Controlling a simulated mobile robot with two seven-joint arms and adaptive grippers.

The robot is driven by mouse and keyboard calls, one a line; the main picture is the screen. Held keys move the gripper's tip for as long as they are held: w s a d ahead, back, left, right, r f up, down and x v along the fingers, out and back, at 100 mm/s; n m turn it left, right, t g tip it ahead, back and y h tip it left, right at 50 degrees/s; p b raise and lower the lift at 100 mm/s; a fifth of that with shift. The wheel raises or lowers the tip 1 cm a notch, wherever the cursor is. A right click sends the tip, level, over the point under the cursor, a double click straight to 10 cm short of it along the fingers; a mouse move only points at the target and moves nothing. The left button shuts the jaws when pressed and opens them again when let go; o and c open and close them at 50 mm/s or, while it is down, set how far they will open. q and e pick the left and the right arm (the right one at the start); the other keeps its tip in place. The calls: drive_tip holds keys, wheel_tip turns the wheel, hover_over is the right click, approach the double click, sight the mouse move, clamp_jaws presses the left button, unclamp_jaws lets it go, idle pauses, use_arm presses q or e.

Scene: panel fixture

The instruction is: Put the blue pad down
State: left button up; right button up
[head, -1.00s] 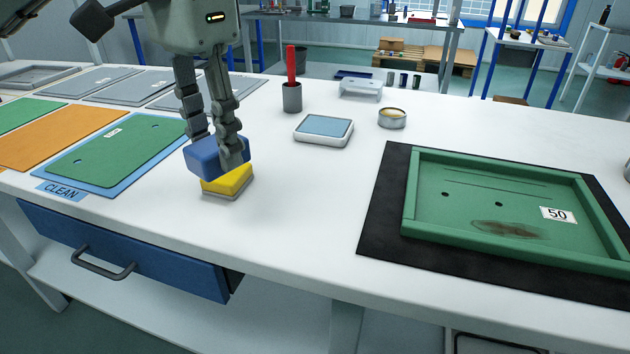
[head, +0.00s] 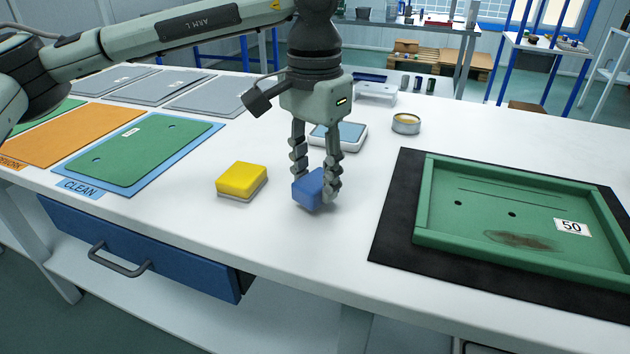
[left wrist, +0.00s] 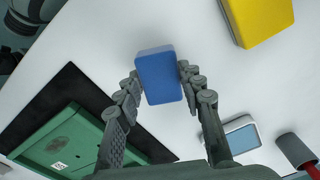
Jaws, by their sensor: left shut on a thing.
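The blue pad (head: 308,189) is a small blue block between the fingers of my left gripper (head: 317,188). It sits at or just above the white table top, between the yellow pad and the black mat; I cannot tell whether it touches the table. In the left wrist view the blue pad (left wrist: 159,78) is held between both fingertips of my left gripper (left wrist: 160,80). My right gripper is not in view.
A yellow pad (head: 241,179) lies to the left. A green tray (head: 430,215) marked 50, with a dark smudge, sits on a black mat (head: 393,235) at right. Behind are a blue-topped dish (head: 352,133) and a round tin (head: 406,124). The table front is clear.

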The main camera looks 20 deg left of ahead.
use_arm(q)
drive_tip(key=shift+f, duration=0.75)
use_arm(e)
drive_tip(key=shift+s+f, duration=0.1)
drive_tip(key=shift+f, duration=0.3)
use_arm(q)
drive_tip(key=shift+f, duration=0.1)
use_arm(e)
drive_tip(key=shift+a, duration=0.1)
use_arm(q)
drive_tip(key=o, duration=0.8)
drive_tip(key=shift+o, duration=1)
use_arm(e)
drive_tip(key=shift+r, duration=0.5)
